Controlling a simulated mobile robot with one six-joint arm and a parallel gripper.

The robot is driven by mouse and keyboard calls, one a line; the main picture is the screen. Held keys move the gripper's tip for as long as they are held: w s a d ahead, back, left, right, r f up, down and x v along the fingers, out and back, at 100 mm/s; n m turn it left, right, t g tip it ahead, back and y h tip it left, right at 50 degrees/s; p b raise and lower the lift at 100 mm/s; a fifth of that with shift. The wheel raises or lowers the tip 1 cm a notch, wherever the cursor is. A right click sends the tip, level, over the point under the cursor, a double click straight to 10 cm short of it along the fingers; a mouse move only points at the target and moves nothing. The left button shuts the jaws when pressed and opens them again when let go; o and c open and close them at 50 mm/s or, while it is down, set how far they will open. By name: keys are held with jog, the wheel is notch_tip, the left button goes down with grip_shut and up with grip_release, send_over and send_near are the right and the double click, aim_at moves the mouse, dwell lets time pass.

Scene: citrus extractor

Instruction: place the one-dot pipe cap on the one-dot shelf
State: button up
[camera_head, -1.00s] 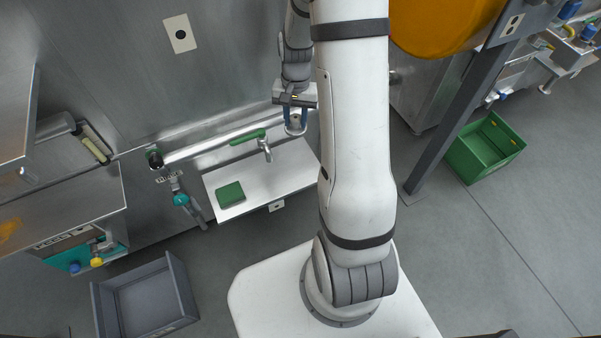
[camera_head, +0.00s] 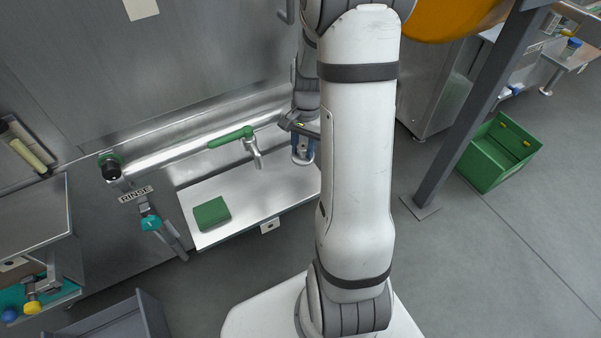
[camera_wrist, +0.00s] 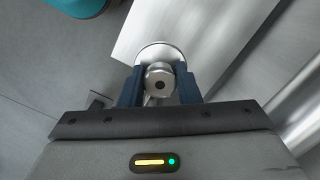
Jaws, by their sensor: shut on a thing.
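My gripper (camera_head: 302,148) is shut on the metal pipe cap (camera_wrist: 158,80), which shows a single dark dot in the wrist view. The blue fingers (camera_wrist: 159,88) hold it from both sides, and a round pale flange shows beyond it. In the head view the cap (camera_head: 301,160) is over the right end of the white shelf (camera_head: 240,215), partly covered by my arm. The shelf's front tag (camera_head: 270,225) appears to carry one dot. I cannot tell whether the cap touches the shelf. The shelf (camera_wrist: 190,30) also shows in the wrist view.
A green block (camera_head: 211,213) lies on the shelf's left part. A teal valve (camera_head: 150,222) is to the left. A green crate (camera_head: 498,152) stands on the floor at right, beyond a dark post (camera_head: 470,120).

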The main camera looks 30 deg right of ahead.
notch_tip(320, 180, down, 8)
jog(key=b, duration=0.3)
jog(key=shift+f, duration=0.15)
jog(key=o, duration=1)
